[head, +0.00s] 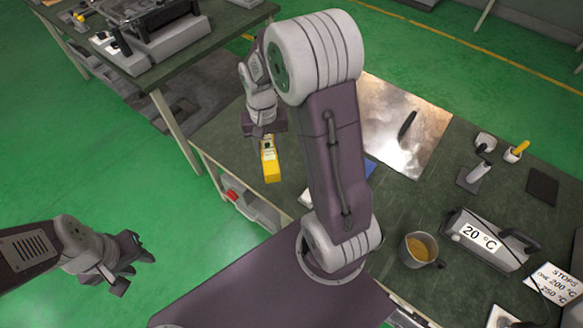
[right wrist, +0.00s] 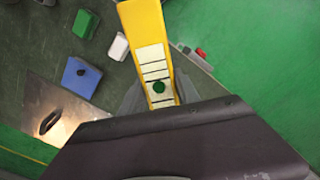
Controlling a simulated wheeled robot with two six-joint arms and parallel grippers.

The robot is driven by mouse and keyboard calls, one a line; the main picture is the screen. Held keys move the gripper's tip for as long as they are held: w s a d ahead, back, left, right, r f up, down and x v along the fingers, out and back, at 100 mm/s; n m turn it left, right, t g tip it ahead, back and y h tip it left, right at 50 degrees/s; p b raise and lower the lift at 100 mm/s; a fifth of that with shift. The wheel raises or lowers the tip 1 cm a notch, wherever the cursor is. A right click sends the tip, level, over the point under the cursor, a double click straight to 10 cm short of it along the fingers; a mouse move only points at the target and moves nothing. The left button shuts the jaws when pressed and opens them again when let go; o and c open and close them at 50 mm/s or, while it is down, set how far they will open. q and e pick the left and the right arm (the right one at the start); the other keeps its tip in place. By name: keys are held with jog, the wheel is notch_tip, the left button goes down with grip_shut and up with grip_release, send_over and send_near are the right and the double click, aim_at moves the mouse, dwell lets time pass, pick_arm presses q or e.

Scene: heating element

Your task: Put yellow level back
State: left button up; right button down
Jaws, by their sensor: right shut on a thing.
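The yellow level (head: 270,163) has a pale marked strip and hangs lengthwise below my right gripper (head: 262,134) in the head view. My right gripper is shut on its upper end, near the left edge of the green-topped bench. The level also shows in the right wrist view (right wrist: 146,25), reaching away from the jaws to the top edge, with a dark green dot on its strip. My left gripper (head: 138,262) is at the lower left over the green floor, away from the bench, and I see nothing in it. Its fingers look apart.
The bench (head: 425,190) carries a metal sheet (head: 385,115), a mug (head: 419,249), a grey box reading 20 °C (head: 485,240) and a sign (head: 555,283). The wrist view shows a blue block (right wrist: 80,76), a white block (right wrist: 119,46) and a green block (right wrist: 86,23). Another table stands upper left.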

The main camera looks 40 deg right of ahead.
jog(key=s+d+f+m+b, duration=0.1)
jog(key=d+f+m+b, duration=0.5)
jog(key=d+f+m, duration=0.4)
jog(key=s+d+f+m+b, duration=0.1)
jog(key=d+f+m+b, duration=0.5)
jog(key=d+m, duration=0.45)
jog(key=n+b, duration=0.2)
send_over(294, 171)
jog(key=f, duration=0.6)
jog(key=shift+s+d, duration=0.1)
jog(key=shift+d, duration=0.2)
jog(key=shift+w+a+f, duration=0.2)
jog(key=shift+a, duration=0.2)
jog(key=shift+f+b, duration=0.8)
jog(key=shift+f, duration=1.25)
jog(key=shift+f, duration=0.1)
jog(key=c, duration=0.9)
grip_release()
